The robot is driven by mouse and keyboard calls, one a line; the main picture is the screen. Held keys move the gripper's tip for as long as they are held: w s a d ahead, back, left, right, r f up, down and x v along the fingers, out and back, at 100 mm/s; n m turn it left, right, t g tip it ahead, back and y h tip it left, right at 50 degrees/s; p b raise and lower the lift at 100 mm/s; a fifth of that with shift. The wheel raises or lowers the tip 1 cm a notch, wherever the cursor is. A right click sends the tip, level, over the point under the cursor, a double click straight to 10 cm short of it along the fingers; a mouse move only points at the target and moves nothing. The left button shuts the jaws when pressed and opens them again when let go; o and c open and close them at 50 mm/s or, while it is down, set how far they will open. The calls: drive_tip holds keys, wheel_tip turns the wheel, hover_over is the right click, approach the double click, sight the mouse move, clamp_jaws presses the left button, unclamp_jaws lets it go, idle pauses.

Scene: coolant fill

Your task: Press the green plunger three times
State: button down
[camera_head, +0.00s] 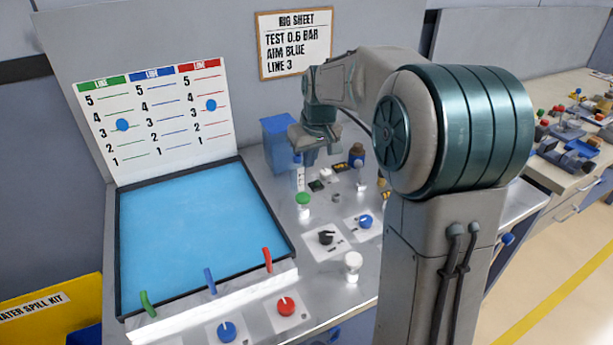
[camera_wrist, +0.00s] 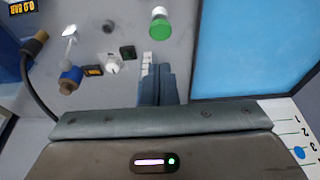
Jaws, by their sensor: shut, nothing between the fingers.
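The green plunger (camera_head: 303,198) has a round green cap on a white stem and stands upright on the grey bench, right of the blue panel. In the wrist view the green plunger (camera_wrist: 159,27) shows at the top, beyond my fingertips. My gripper (camera_head: 309,158) is shut and empty, held above the bench and farther back than the plunger in the head view. In the wrist view my gripper (camera_wrist: 158,68) points down with its fingers together, apart from the plunger. Nothing hides the plunger's cap.
A blue container (camera_head: 279,140) stands behind my gripper. A black knob (camera_head: 326,237), a blue knob (camera_head: 365,221), a red knob (camera_head: 286,306) and a white post (camera_head: 353,265) stand around the plunger. The blue panel (camera_head: 195,235) lies at left under the line chart (camera_head: 150,118).

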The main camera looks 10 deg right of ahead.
sight(305, 198)
drive_tip(key=shift+w+b+v, duration=0.2)
drive_tip(key=shift+b+v, duration=0.1)
drive_tip(key=shift+v, duration=0.8)
drive_tip(key=shift+a, duration=0.15)
drive_tip(key=x, duration=0.4)
drive_tip(key=p+x, duration=0.1)
drive_tip(key=x, duration=0.3)
drive_tip(key=s+x, duration=0.1)
drive_tip(key=x, duration=0.3)
drive_tip(key=shift+w+f+p, duration=0.1)
drive_tip(key=shift+f+p, duration=0.3)
drive_tip(key=shift+f, duration=0.7)
wheel_tip(305, 198, down, 3)
drive_tip(key=b, duration=0.2)
drive_tip(key=shift+b, duration=0.35)
drive_tip(key=shift+r, duration=0.1)
